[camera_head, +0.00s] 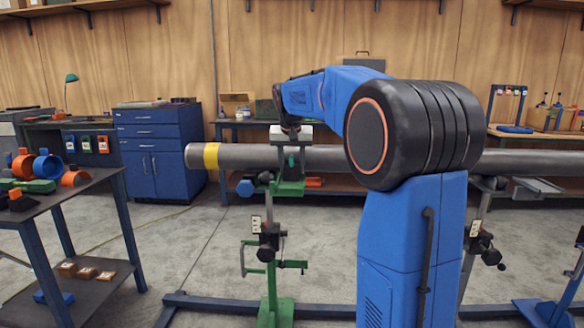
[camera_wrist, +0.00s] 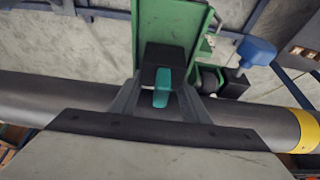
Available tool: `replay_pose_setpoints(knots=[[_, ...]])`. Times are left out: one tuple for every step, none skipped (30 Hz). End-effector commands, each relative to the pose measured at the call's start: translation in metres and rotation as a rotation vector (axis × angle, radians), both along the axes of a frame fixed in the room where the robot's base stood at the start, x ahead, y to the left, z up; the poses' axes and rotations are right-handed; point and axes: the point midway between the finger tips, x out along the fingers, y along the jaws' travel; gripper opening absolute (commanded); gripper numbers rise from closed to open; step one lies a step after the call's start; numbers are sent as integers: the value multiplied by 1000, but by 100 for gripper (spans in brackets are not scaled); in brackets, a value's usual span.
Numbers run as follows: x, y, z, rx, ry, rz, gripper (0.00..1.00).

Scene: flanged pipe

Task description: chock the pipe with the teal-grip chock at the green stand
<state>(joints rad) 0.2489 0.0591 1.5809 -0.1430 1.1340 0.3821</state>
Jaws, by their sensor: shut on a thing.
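The grey pipe (camera_head: 245,157) lies level across the stands, with a yellow band (camera_head: 211,156) near its left end. The green stand (camera_head: 288,188) is under the pipe near that end. My gripper (camera_head: 291,146) is above the pipe at this stand, pointing down. In the wrist view my gripper (camera_wrist: 162,98) is shut on the teal grip (camera_wrist: 162,86) of a black chock (camera_wrist: 166,57). The chock is at the green stand's top (camera_wrist: 168,22), beside the pipe (camera_wrist: 85,96). I cannot tell whether it touches either. My arm hides part of the pipe.
A dark table (camera_head: 85,195) at the left holds orange, blue and green parts. A blue knob (camera_head: 245,187) sticks out left of the stand top. Another stand (camera_head: 480,235) stands at the right. A blue cabinet (camera_head: 160,150) and workbenches line the back wall.

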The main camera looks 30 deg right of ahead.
Motion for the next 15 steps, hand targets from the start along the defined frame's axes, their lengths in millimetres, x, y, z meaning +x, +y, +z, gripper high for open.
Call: replay_pose_setpoints(knots=[[1,-1,0,0,0,0,15],[1,-1,0,0,0,0,15],[2,-1,0,0,0,0,15],[2,-2,0,-1,-1,0,15],[2,-2,0,-1,-1,0,15],[3,-2,0,-1,-1,0,15],[3,-2,0,-1,-1,0,15],[4,-3,0,0,0,0,15],[4,-3,0,-1,-1,0,15],[5,-3,0,0,0,0,15],[5,-3,0,-1,-1,0,15],[6,-4,0,-1,-1,0,15],[6,-4,0,-1,-1,0,15],[6,-4,0,-1,-1,0,15],[7,-5,0,0,0,0,15]])
